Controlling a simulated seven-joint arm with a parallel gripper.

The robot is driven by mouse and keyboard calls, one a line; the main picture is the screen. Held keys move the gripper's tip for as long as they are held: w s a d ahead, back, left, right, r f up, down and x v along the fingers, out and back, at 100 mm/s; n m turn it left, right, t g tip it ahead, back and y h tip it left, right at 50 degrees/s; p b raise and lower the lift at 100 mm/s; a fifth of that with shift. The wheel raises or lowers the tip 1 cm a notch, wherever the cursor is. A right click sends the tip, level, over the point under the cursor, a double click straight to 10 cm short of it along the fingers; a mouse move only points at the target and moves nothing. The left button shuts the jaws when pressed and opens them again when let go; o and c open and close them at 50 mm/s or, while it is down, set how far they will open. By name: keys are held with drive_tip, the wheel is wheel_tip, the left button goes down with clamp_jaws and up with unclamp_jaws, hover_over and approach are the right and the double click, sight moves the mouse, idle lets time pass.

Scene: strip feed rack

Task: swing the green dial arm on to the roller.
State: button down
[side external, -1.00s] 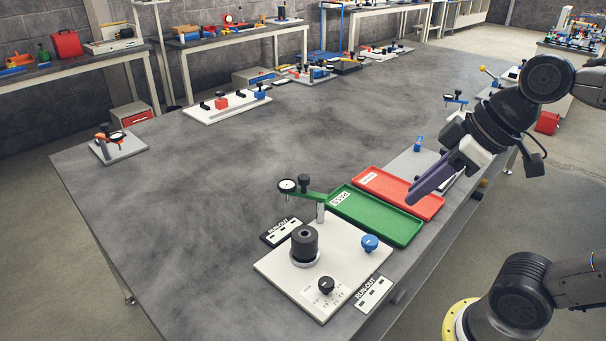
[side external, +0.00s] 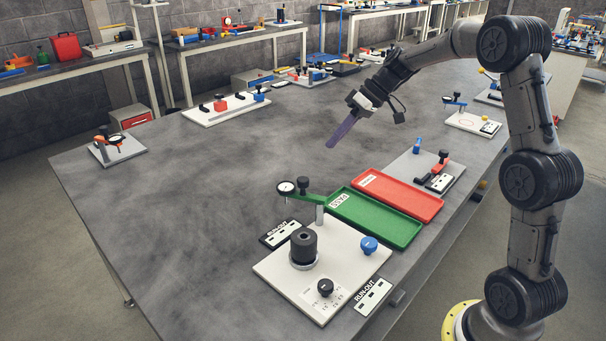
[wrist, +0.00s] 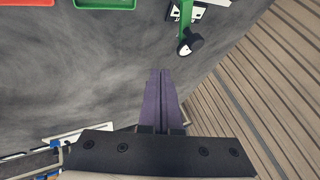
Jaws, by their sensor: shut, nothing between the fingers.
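The green dial arm (side external: 308,196) sits on a post on the white base plate (side external: 345,250). It reaches left from the post, with a round dial and a black knob at its free end. The dial hangs clear of the dark roller (side external: 303,243), which stands upright on the plate. In the wrist view the green arm (wrist: 186,18) shows at the top, right of centre; the roller is not visible there. My gripper (side external: 331,145) has long purple fingers, shut and empty, above the table beyond the dial arm. The fingers (wrist: 160,74) also show in the wrist view.
A green tray (side external: 395,238) and a red tray (side external: 425,209) lie beside the plate. The plate carries a blue knob (side external: 369,243) and a black knob (side external: 325,287). RUN-OUT cards (side external: 281,232) lie beside it. The table's left middle is clear.

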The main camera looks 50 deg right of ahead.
drive_tip(key=a+r+x, duration=0.1)
drive_tip(key=a+x, duration=0.1)
drive_tip(key=x, duration=0.9)
drive_tip(key=shift+s+a+f, duration=0.25)
drive_tip(key=shift+a+f, duration=0.1)
drive_tip(key=shift+a, duration=0.05)
drive_tip(key=shift+a, duration=0.15)
